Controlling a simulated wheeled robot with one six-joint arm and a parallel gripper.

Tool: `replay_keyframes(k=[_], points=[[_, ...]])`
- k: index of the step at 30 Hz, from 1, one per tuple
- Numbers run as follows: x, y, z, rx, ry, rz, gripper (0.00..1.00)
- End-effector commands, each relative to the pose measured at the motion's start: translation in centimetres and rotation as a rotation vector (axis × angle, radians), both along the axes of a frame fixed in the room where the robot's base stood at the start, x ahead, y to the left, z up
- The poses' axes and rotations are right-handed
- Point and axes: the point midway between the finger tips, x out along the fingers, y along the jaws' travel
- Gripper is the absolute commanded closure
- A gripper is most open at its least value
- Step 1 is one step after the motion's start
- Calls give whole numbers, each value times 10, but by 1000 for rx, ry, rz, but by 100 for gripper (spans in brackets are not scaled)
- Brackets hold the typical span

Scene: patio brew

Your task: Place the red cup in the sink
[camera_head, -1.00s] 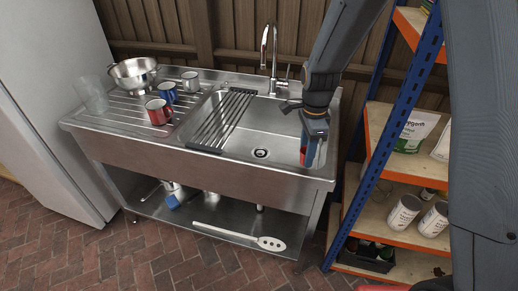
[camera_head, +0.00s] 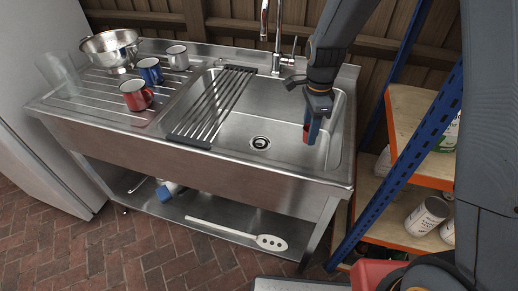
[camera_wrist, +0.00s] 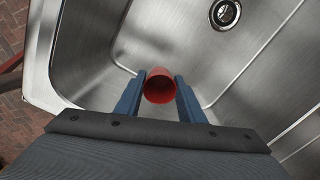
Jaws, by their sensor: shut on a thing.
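My gripper (camera_head: 314,122) is over the right part of the sink basin (camera_head: 235,125). It is shut on a red cup (camera_wrist: 160,86), which sits between the two blue-grey fingers in the wrist view. In the head view only a red sliver of this cup (camera_head: 306,134) shows beside the fingers. I cannot tell whether the cup touches the basin. The round drain (camera_head: 260,143) lies to the left of my gripper. A second red cup (camera_head: 136,96) stands on the drainboard at the left.
A blue cup (camera_head: 150,70), a grey cup (camera_head: 177,57), a steel colander (camera_head: 110,49) and a clear glass vessel (camera_head: 60,76) stand on the drainboard. A rack (camera_head: 213,103) spans the basin's left part. The faucet (camera_head: 278,40) rises behind. Shelving (camera_head: 400,150) stands close at the right.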

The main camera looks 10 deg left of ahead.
Motion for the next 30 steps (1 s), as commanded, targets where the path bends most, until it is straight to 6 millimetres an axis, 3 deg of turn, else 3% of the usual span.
replay_keyframes(k=[1, 8, 15, 30], points=[[3, 0, -10, 0, 0, -1, 85], [6, -1, -25, 0, 1, -2, 85], [5, -3, -62, -1, 5, -4, 85], [6, -2, -114, 0, 2, -4, 85]])
